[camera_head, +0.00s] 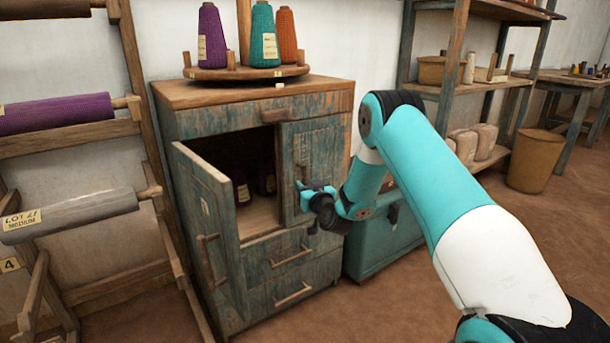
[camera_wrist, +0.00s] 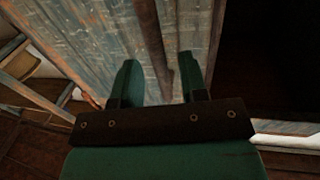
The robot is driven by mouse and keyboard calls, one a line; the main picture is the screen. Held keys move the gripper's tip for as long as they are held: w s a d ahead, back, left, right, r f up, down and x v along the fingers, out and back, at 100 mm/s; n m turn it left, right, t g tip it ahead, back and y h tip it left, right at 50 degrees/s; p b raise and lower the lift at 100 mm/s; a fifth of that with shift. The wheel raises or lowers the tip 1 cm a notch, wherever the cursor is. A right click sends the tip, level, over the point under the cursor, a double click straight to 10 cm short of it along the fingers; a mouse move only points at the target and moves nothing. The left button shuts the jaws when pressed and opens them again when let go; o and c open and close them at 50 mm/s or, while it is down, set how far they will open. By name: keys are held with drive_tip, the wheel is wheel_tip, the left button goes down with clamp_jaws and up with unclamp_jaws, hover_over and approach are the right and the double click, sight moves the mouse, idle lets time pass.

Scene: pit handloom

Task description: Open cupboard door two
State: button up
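The wooden cupboard (camera_head: 255,100) has worn blue-green paint. Its right door (camera_head: 325,150) looks shut and has a vertical wooden handle (camera_head: 298,158). Its left door (camera_head: 205,215) stands wide open, swung out to the left. Which door is numbered two I cannot read. My gripper (camera_head: 304,186) is in front of the right door, by the lower part of its handle. In the wrist view my gripper (camera_wrist: 158,78) has its fingers apart. The handle (camera_wrist: 148,35) runs down into the space between them. I cannot tell whether either finger touches it.
The open left compartment holds dark spools (camera_head: 243,188). Drawers (camera_head: 290,258) lie below. Cones of yarn (camera_head: 262,35) stand on a round tray (camera_head: 230,74) on top. A teal chest (camera_head: 385,235) stands close at the right. A roll rack (camera_head: 75,290) stands at the left.

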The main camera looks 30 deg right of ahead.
drive_tip(key=shift+w+d, duration=0.15)
drive_tip(key=shift+w, duration=0.9)
drive_tip(key=shift+c, duration=0.3)
clamp_jaws()
drive_tip(key=shift+d, duration=0.1)
drive_tip(key=shift+f, duration=0.1)
